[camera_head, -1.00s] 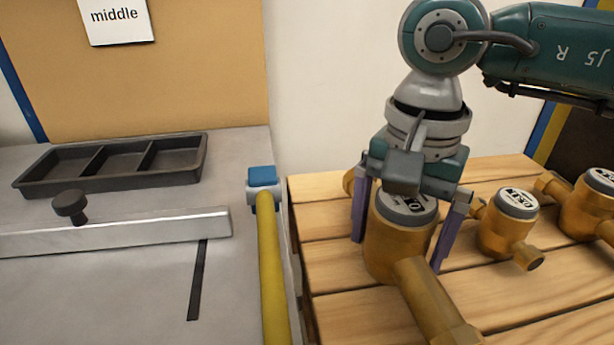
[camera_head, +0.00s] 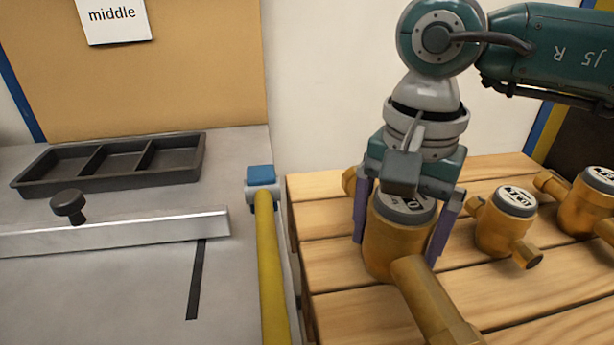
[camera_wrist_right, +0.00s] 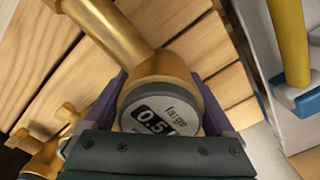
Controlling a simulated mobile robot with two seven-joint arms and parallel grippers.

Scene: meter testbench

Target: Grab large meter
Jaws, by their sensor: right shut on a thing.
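The large meter (camera_head: 392,243) is a brass body with a dark round cap and a thick pipe end pointing toward the front. It stands on the wooden slatted table. In the right wrist view its grey dial (camera_wrist_right: 160,112) reads "large" and "0.5". My right gripper (camera_head: 405,228) points down over the meter, with its purple fingers closed on the two sides of the body. The gripper covers part of the cap. My left gripper is not in view.
A smaller brass meter (camera_head: 505,222) and another meter (camera_head: 586,203) stand to the right on the wooden table (camera_head: 330,255). A yellow bar (camera_head: 270,270) separates it from the grey bench (camera_head: 120,285), which carries a black three-part tray (camera_head: 60,178) and a metal rail (camera_head: 130,230).

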